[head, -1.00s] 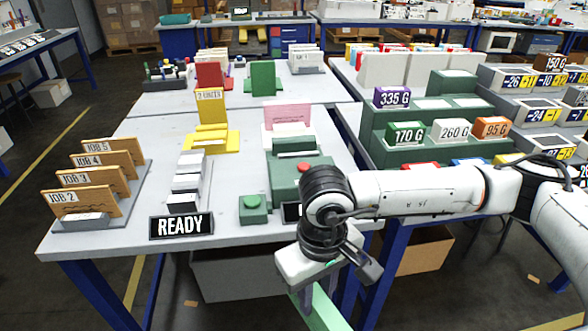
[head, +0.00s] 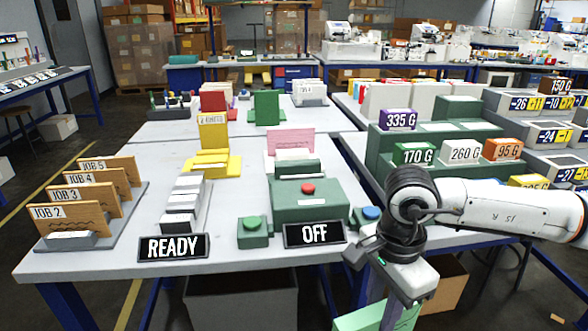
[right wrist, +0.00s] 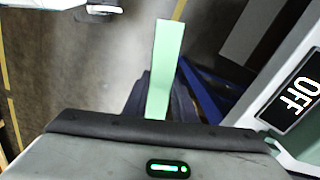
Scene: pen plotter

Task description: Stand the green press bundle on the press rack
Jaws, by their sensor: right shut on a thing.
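My right gripper (head: 392,302) hangs in front of the table's near right edge, below the tabletop. It is shut on a pale green bundle (head: 372,320), partly cut off by the bottom of the head view. In the right wrist view the bundle (right wrist: 162,60) shows as a narrow upright strip between the dark fingers (right wrist: 158,106). The green press (head: 308,203) with a red button stands on the table, with an OFF sign (head: 315,234) in front. I cannot tell for sure which holder is the press rack. My left gripper is not in view.
A green button box (head: 253,233) and a blue-topped button box (head: 366,219) flank the press. A READY sign (head: 173,248), a card rack (head: 186,203) and a JOB board rack (head: 80,212) stand left. A stepped green stand (head: 383,165) holds weight blocks on the right.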

